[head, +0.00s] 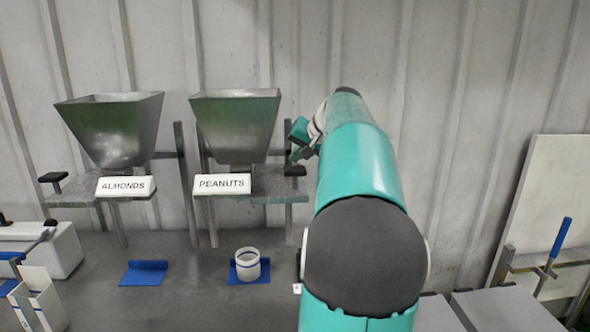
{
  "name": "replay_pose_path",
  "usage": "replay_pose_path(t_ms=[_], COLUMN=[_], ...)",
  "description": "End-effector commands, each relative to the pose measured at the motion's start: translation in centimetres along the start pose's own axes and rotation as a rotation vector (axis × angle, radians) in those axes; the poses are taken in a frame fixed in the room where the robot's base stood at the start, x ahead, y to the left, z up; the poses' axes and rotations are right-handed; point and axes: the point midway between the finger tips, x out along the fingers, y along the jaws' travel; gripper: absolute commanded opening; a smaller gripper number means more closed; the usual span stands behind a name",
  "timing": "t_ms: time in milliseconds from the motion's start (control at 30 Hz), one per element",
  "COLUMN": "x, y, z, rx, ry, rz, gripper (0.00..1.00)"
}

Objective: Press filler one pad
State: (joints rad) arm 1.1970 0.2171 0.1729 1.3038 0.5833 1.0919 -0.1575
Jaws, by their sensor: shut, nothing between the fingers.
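Two metal hoppers stand at the back, one labelled ALMONDS (110,125) and one labelled PEANUTS (236,125). A black pad (53,177) sits on a short post left of the almonds hopper. Another black pad (295,171) sits at the right of the peanuts hopper. No label shows which one is filler one. My gripper (298,156) is shut and empty, just above the right black pad. I cannot tell whether it touches it. My teal arm hides part of the gripper and the area behind it.
A white cup (248,264) stands on a blue mat (262,278) below the peanuts hopper. The blue mat (144,273) below the almonds hopper is empty. White boxes (40,300) stand at the lower left. A blue-handled lever (561,238) stands at the right by a pale panel.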

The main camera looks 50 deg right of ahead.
Motion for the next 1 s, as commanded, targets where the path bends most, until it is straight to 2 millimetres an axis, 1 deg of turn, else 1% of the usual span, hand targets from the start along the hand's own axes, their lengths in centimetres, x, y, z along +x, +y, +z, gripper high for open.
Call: replay_pose_path(t_ms=[367, 667, 1000], x=[0.02, 0.59, 0.61], y=[0.01, 0.36, 0.43], z=[0.01, 0.45, 0.45], rx=[0.0, -0.001, 0.0], ry=[0.0, -0.001, 0.0], rz=[0.0, 0.0, 0.0], gripper=[0.0, 0.0, 0.0])
